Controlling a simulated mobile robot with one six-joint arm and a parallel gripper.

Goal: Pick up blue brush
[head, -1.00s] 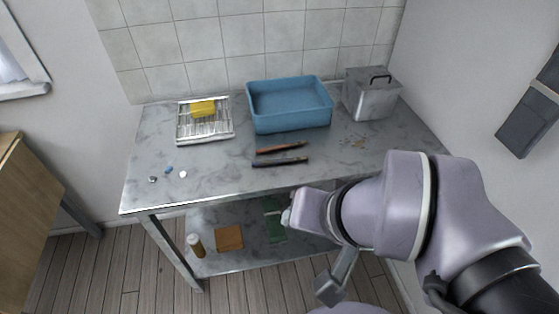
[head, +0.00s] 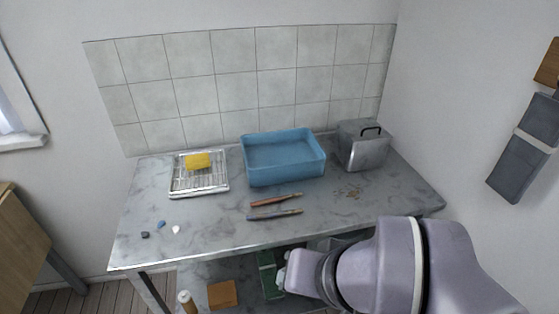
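Two slim brushes lie side by side on the grey marbled table, in front of the blue basin. The nearer one is the blue brush (head: 275,215), with a dark bluish handle and a paler right end. The other is a reddish-brown brush (head: 276,201) just behind it. My arm comes in from the lower right, in front of the table edge and below the tabletop in the picture. My gripper's fingers cannot be made out, so its opening is not shown. Nothing touches the blue brush except the table.
The blue basin (head: 283,160) stands behind the brushes. A wire rack (head: 199,181) with a yellow sponge (head: 198,160) is at left, a metal box (head: 362,146) at right. Small pebbles (head: 161,224) lie front left. A lower shelf holds a brown block (head: 222,294) and a green item (head: 270,275).

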